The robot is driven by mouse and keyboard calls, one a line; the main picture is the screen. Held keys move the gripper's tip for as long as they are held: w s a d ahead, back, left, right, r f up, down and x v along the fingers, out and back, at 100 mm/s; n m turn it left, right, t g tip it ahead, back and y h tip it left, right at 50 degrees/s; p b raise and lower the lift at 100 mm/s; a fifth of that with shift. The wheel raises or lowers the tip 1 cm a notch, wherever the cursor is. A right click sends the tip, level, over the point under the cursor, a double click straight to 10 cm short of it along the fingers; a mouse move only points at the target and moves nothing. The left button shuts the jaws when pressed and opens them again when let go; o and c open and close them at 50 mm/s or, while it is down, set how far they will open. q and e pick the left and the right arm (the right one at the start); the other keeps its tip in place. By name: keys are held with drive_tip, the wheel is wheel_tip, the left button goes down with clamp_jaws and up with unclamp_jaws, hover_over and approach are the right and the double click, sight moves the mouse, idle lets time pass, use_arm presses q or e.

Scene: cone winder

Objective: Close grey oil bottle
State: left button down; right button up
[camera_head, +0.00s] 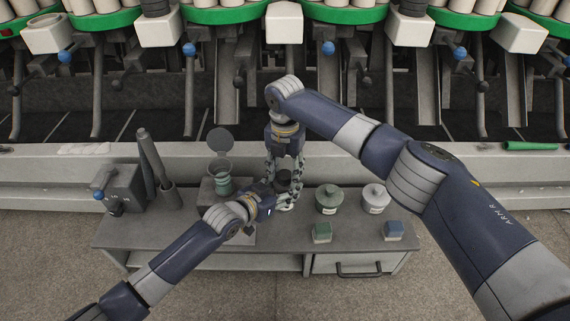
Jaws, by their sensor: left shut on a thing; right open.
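The grey oil bottle (283,186) appears as a small dark grey body on the bench, mostly hidden between my two grippers. My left gripper (278,194) comes in from the lower left and is shut around it near the bench top. My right gripper (284,170) points down from above, its open fingers on either side of the bottle's upper part. I cannot tell from this view whether the fingers touch it, or whether its cap is on.
A green pot (222,184) with a round lid raised stands left. A grey box (120,188) and dark tubes (152,158) occupy the bench's left end.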

drive_tip(key=shift+c, duration=0.4)
drive_tip(key=c, duration=0.8)
drive_tip(key=o, duration=1.1)
drive_tip(key=shift+r, duration=2.25)
drive_tip(key=shift+r+n, duration=1.75)
drive_tip(key=shift+n, duration=0.55)
